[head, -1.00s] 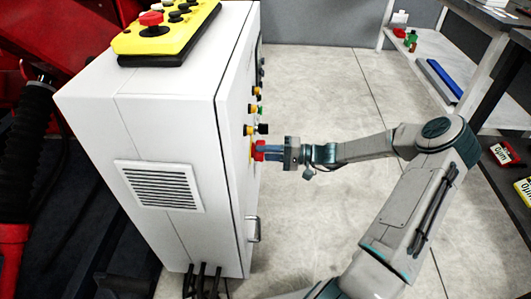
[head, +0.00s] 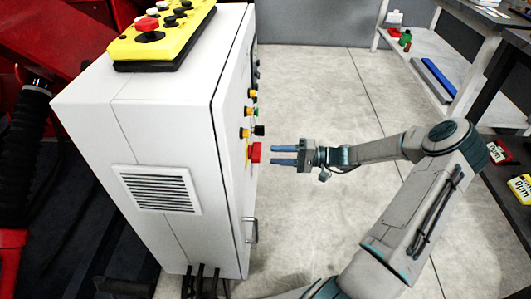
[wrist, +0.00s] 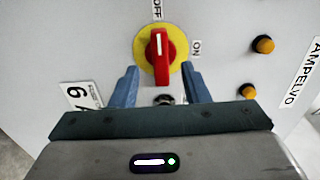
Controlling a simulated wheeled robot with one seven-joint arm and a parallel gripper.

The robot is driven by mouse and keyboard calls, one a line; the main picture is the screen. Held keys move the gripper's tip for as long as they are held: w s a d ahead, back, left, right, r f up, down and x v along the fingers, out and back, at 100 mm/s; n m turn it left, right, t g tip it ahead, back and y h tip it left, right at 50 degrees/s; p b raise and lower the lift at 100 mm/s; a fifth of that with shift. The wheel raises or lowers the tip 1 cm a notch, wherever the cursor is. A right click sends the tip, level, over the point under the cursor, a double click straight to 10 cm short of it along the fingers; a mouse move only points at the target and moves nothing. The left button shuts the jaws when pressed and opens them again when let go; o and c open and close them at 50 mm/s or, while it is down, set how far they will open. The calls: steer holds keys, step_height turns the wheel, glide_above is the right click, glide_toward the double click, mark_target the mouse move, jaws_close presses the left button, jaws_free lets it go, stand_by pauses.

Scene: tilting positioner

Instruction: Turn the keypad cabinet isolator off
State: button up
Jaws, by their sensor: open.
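The keypad cabinet (head: 90,140) is a white box at the left of the head view. Its isolator, a red knob (head: 255,153), sticks out of the right-hand face. In the wrist view the red knob (wrist: 160,58) sits on a yellow disc (wrist: 144,47), with OFF printed above and ON to the right. The knob's handle stands upright in that view, its white mark at the top towards OFF. My gripper (head: 272,155) is open and empty, with its blue fingers pointing at the knob and a small gap between them.
A yellow keypad (head: 165,40) with a red button lies on top of the cabinet. Several small buttons (head: 250,112) sit above the isolator, and a door handle (head: 251,231) is below. Shelving (head: 440,55) stands at the right. The floor behind my arm is clear.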

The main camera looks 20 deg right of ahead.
steer(key=v, duration=0.8)
steer(key=shift+p, duration=0.45)
steer(key=shift+d, duration=0.15)
steer(key=s+a+r+n+g+h+p, duration=0.1)
steer(key=s+a+r+g+h+p, duration=0.35)
steer(key=a+r, duration=0.2)
steer(key=s+a+r+n+g+h+p, duration=0.25)
steer(key=a+r+h+p, duration=0.2)
steer(key=r, duration=0.35)
steer(key=s+a+r+t+h+p, duration=0.1)
steer(key=s+r+p, duration=0.3)
steer(key=r, duration=0.4)
steer(key=s+a+r+t+h+p, duration=0.1)
steer(key=s+r+h+p, duration=0.3)
steer(key=r, duration=0.5)
steer(key=s+a+r+t+h+p, duration=0.1)
steer(key=s+r+t+h+p, duration=0.1)
steer(key=s+r+p, duration=0.4)
step_height(320, 180, up, 3)
steer(key=shift+s+f+h, duration=0.15)
steer(key=shift+s+h, duration=0.4)
steer(key=shift+h, duration=0.05)
steer(key=shift+c, duration=0.3)
steer(key=shift+c, duration=0.3)
